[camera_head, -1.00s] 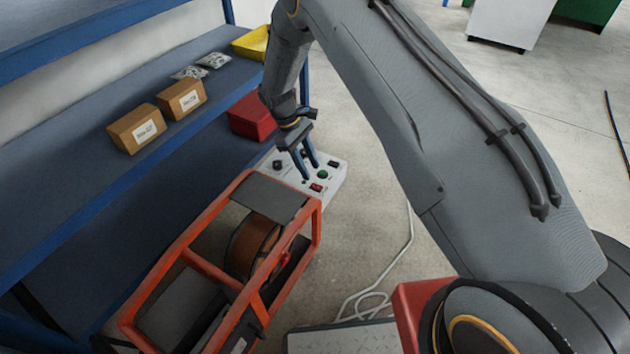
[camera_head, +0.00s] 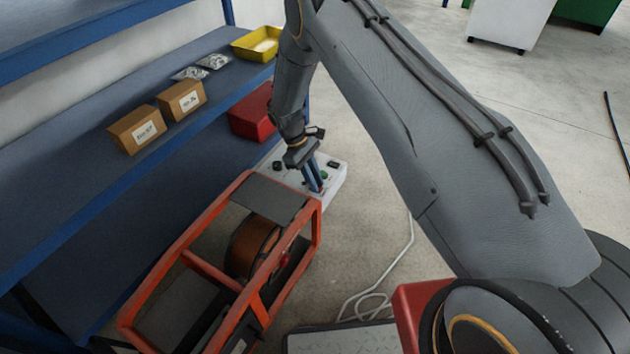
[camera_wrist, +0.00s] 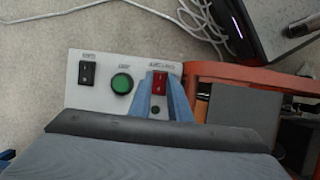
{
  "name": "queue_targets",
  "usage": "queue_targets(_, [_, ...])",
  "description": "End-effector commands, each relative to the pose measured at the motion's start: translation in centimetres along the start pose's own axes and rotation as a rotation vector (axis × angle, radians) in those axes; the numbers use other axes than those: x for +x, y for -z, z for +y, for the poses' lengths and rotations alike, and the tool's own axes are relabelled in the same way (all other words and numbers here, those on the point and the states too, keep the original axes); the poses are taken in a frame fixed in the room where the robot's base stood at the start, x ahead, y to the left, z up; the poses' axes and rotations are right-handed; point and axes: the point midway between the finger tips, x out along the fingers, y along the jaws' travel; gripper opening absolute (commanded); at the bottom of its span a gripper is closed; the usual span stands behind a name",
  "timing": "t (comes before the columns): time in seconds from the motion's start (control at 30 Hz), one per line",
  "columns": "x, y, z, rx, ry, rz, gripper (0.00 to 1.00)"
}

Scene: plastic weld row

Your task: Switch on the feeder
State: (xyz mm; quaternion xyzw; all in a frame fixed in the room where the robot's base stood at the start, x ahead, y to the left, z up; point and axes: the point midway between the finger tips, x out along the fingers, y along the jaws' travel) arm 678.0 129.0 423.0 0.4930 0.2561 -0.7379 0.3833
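The feeder (camera_head: 252,300) is an orange-red frame with a copper-coloured spool (camera_head: 252,246), standing on the floor. At its far end is a pale control panel (camera_head: 338,176). In the wrist view the panel has a black rocker switch (camera_wrist: 87,73), a round green button (camera_wrist: 122,83) and a red rocker switch (camera_wrist: 160,82). Their labels are too small to read. My gripper (camera_head: 317,188) points down at the panel. In the wrist view its blue fingers (camera_wrist: 160,90) are apart, with the red switch showing between their tips. I cannot tell whether they touch the panel.
A blue shelf (camera_head: 75,190) on the left holds two cardboard boxes (camera_head: 137,130), bags (camera_head: 212,62) and a yellow bin (camera_head: 257,44). A pale cable (camera_head: 375,293) lies on the floor. Floor to the right is open.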

Motion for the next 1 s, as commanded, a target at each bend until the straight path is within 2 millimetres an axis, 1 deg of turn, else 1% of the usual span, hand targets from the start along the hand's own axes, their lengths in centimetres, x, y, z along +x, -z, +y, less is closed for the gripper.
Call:
queue_targets(0.17, [-0.04,-0.20,-0.04,0.000,0.002,0.019,0.00])
queue_targets(0.37, [-0.05,-0.80,-0.14,0.001,0.004,0.132,0.00])
queue_targets(0.6, [0.25,-0.94,-0.10,-0.001,0.002,0.244,0.00])
queue_targets(0.97, [0.33,-0.80,-0.02,0.000,0.000,0.260,0.00])
queue_targets(1.0, [0.33,-0.80,-0.01,0.000,0.000,0.259,0.22])
